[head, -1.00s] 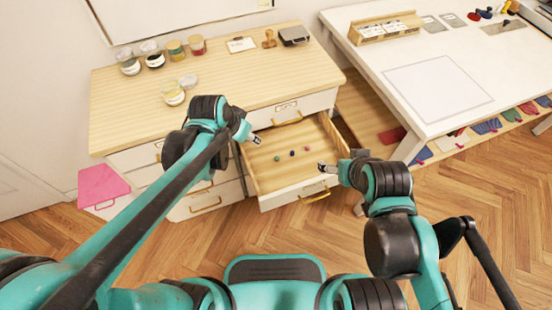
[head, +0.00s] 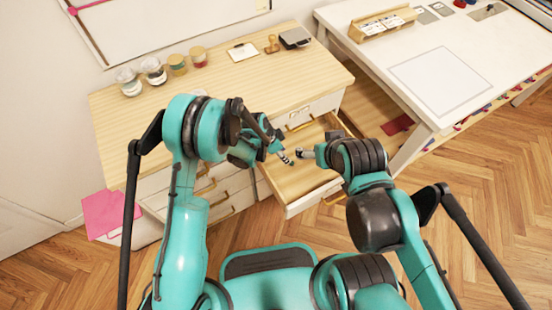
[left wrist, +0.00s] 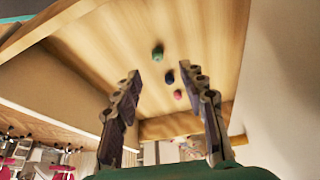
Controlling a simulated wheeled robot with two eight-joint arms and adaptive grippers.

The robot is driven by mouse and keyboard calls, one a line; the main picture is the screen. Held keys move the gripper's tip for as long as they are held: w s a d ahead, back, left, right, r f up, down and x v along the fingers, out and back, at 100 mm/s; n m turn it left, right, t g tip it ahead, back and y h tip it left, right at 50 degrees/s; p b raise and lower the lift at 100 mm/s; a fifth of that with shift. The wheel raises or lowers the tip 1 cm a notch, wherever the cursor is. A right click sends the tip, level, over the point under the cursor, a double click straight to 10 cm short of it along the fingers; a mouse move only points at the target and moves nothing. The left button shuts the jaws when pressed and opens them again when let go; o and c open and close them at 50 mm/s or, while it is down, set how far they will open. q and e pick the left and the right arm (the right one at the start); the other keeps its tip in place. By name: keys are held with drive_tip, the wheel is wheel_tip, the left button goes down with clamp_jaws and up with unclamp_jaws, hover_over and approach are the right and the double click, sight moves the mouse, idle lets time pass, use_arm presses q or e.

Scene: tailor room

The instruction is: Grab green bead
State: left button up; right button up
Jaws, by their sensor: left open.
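The green bead (left wrist: 157,53) lies on the wooden floor of the open drawer (head: 312,196), farthest up in the left wrist view. A dark blue bead (left wrist: 170,77) and a pink bead (left wrist: 178,95) lie in a line below it in that view. My left gripper (left wrist: 165,73) is open and empty, its fingers pointing at the drawer floor with the row of beads showing between them. In the head view my left gripper (head: 285,158) is over the drawer and largely hides the beads. My right gripper (head: 306,154) is close to its right; its jaws are too small to judge.
The cabinet top (head: 215,85) holds several jars, a white card and a stamp at the back. A white table (head: 480,45) stands to the right. A pink sheet (head: 105,213) is at the lower left.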

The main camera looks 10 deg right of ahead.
sight(292, 163)
use_arm(q)
drive_tip(key=shift+s+d+f+b, duration=0.15)
drive_tip(key=shift+d+f+b, duration=0.25)
drive_tip(key=shift+d+f, duration=0.45)
drive_tip(key=shift+f+b, duration=0.4)
drive_tip(key=shift+f, duration=0.45)
drive_tip(key=b+x, duration=0.2)
drive_tip(key=x, duration=0.2)
use_arm(e)
drive_tip(key=f, duration=0.3)
drive_tip(key=shift+s+d+f, duration=0.2)
drive_tip(key=shift+d+f, duration=0.1)
drive_tip(key=shift+d, duration=0.05)
use_arm(q)
drive_tip(key=c, duration=0.8)
